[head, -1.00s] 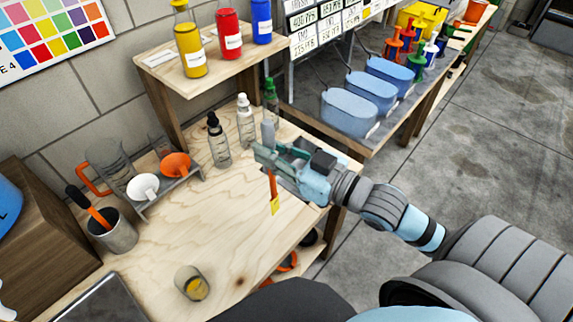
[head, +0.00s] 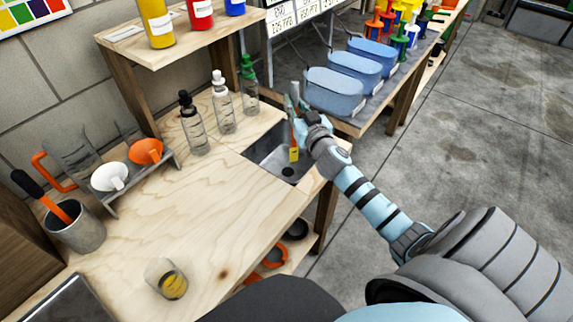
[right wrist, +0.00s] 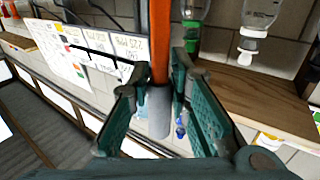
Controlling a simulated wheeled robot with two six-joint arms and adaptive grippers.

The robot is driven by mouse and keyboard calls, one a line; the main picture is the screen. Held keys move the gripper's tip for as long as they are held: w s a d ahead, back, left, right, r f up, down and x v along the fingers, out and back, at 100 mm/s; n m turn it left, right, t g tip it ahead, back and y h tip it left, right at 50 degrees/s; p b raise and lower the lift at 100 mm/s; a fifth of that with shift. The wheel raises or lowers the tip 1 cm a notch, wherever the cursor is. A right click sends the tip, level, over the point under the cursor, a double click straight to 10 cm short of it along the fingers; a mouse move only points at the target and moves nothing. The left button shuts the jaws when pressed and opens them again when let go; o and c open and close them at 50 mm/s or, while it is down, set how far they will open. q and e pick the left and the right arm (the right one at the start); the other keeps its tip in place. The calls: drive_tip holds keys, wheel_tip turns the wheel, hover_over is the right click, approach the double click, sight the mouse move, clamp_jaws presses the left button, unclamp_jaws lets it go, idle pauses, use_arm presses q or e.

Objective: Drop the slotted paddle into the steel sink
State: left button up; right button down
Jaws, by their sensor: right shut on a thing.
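The paddle (head: 294,132), with a grey upper end, an orange shaft and a yellow lower part, is held upright by my right gripper (head: 298,116). My right gripper is shut on it, and the paddle hangs above the steel sink (head: 268,160), its yellow end over the basin near the dark drain. In the right wrist view, the paddle's orange shaft (right wrist: 160,40) and grey end lie between the two green fingers (right wrist: 157,95). Any slots are too small to make out. My left gripper is not in view.
Dropper bottles (head: 222,102) stand left of the sink on the wooden bench (head: 170,215). Blue tubs (head: 333,92) are on a side table at right. A metal cup (head: 77,228) holds another orange tool, and a glass (head: 166,279) stands at the front.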

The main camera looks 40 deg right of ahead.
wheel_tip(320, 180, down, 5)
drive_tip(key=b, duration=0.4)
drive_tip(key=shift+f, duration=0.15)
drive_tip(key=c, duration=1.4)
unclamp_jaws()
drive_tip(key=v, duration=1.2)
